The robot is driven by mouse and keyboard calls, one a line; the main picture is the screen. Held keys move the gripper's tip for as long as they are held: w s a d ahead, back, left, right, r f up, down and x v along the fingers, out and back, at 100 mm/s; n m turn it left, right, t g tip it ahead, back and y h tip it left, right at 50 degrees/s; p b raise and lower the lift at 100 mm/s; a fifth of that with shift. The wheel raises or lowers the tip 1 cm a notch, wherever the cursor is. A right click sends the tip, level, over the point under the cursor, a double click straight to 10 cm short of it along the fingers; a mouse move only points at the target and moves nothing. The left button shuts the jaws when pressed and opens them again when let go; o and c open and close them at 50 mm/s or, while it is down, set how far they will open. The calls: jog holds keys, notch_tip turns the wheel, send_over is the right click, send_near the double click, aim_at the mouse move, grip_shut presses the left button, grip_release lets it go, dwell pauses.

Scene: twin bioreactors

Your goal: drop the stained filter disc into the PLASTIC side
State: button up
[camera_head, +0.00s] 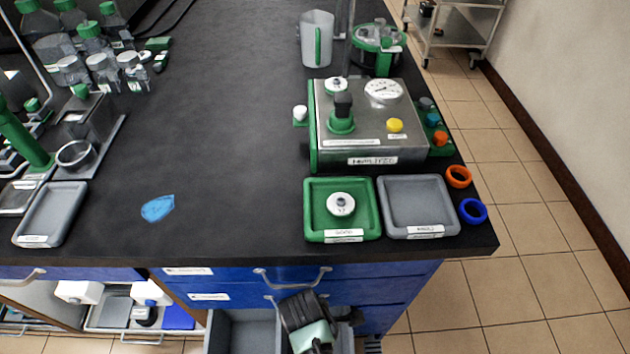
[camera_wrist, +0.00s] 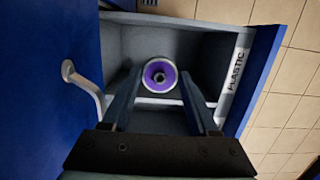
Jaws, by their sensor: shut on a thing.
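The disc sits between the fingertips, over an open drawer (camera_wrist: 215,30) with grey inner walls. A white label reading PLASTIC (camera_wrist: 236,70) is on the drawer's right edge in the wrist view. A pale strip crosses the drawer behind the fingers; I cannot tell for sure whether it is a divider. In the head view my gripper (camera_head: 312,338) is at the open drawer (camera_head: 240,332) below the bench; the disc is hidden there.
The dark bench top (camera_head: 230,120) is above, with a green tray (camera_head: 312,225), a grey tray (camera_head: 418,195) and a blue scrap (camera_head: 158,208). Tiled floor is clear at right.

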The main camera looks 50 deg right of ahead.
notch_tip(320, 180, down, 6)
jog(key=b, duration=0.6)
jog(key=shift+r, duration=0.1)
jog(key=o, duration=1.4)
jog(key=shift+r, duration=0.1)
jog(key=r+p, duration=0.1)
jog(key=r, duration=0.3)
jog(key=w+r+p, duration=0.1)
jog(key=r+p, duration=0.1)
jog(key=r, duration=0.2)
jog(key=a+r+p, duration=0.1)
jog(key=r, duration=0.3)
jog(key=shift+w+a+r, duration=0.1)
jog(key=shift+w+r, duration=0.1)
jog(key=shift+r, duration=0.15)
